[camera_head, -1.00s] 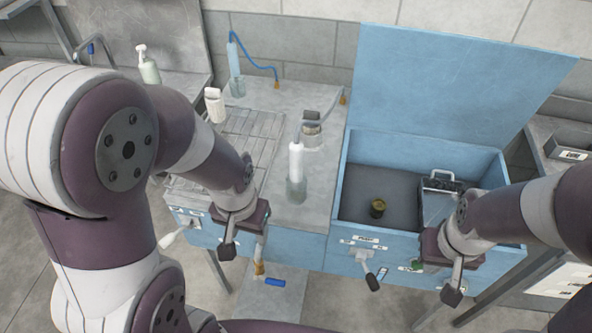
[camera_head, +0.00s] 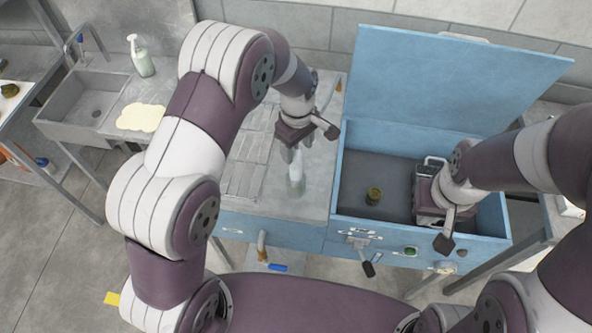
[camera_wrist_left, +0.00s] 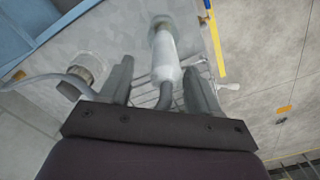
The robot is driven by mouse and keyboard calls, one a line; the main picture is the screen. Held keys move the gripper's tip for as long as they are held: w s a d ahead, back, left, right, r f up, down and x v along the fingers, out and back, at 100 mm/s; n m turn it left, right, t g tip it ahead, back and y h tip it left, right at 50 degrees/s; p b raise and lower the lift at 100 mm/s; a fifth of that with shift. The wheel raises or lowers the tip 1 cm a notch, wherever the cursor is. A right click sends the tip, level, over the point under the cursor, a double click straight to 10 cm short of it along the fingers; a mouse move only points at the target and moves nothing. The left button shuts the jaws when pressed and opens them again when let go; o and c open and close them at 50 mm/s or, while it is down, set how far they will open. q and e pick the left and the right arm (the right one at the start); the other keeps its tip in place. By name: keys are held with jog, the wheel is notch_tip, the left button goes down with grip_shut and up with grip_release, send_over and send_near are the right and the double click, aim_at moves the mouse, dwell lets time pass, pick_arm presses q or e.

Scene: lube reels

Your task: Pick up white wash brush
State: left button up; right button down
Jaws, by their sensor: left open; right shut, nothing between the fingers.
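The white wash brush (camera_head: 297,163) stands in a clear container (camera_head: 296,187) on the grey worktop, mostly hidden by my left gripper above it. In the left wrist view its pale cylindrical body (camera_wrist_left: 166,68) lies between the two fingers, with gaps on both sides. My left gripper (camera_head: 295,148) is open over the brush; its fingers (camera_wrist_left: 158,68) also show in the left wrist view. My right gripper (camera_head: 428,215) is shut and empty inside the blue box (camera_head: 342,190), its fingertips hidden.
A round jar (camera_wrist_left: 88,66) stands beside the brush. A sink (camera_head: 85,100), yellow cloth (camera_head: 141,117) and soap bottle (camera_head: 141,57) are at left. A metal rack (camera_head: 245,165) lies left of the brush.

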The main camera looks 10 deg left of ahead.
aim_at(297, 159)
pick_arm(q)
jog(key=f+p, duration=0.1)
jog(key=f, duration=0.1)
jog(key=s+f+p, duration=0.1)
jog(key=shift+f, duration=0.5)
jog(key=shift+w+f, duration=0.1)
jog(key=shift+c, duration=0.5)
jog(key=shift+w, duration=0.1)
jog(key=c, duration=0.5)
grip_shut()
pick_arm(e)
jog(key=r, duration=0.3)
jog(key=shift+s, duration=0.3)
